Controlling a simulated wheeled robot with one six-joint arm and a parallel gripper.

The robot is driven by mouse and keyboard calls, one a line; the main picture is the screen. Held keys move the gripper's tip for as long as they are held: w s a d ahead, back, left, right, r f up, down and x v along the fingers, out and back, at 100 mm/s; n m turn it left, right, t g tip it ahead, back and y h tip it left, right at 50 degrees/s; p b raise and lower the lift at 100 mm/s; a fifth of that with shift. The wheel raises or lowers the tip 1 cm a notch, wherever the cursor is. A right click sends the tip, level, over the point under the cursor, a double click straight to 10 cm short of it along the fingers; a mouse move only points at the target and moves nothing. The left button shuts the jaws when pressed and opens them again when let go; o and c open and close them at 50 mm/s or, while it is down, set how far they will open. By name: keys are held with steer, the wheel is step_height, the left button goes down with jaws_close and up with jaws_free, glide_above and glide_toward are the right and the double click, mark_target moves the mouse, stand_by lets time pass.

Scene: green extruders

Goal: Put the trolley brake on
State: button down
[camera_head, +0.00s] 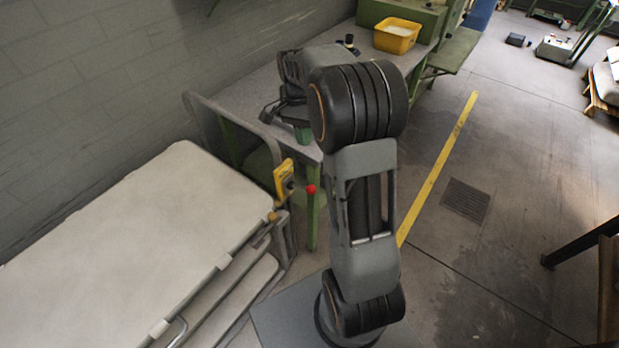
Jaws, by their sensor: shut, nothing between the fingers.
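The trolley (125,215) with a pale flat top stands at the left, its grey tubular handle frame (215,106) rising at its far end. A yellow box (284,179) is fixed near the trolley's right corner. A red ball knob (311,189) shows just right of the box; it looks like the brake lever's end, but its link to the box is hard to make out. My gripper (268,114) is small and dark, above the bench beyond the knob and apart from it. It appears shut and empty. My arm hides part of the area behind it.
A green-legged workbench (258,84) runs along the grey brick wall behind the trolley. A yellow bin (397,36) stands on it at the back. The floor (500,130) on the right is mostly clear, with a yellow line (440,165) and a drain grate (466,200).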

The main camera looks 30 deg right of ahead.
glide_above(301, 188)
steer(key=s+d, duration=0.1)
steer(key=d, duration=0.1)
steer(key=f, duration=1.2)
steer(key=shift+s+f+p, duration=0.15)
steer(key=shift+s+p, duration=0.05)
steer(key=shift+p, duration=0.1)
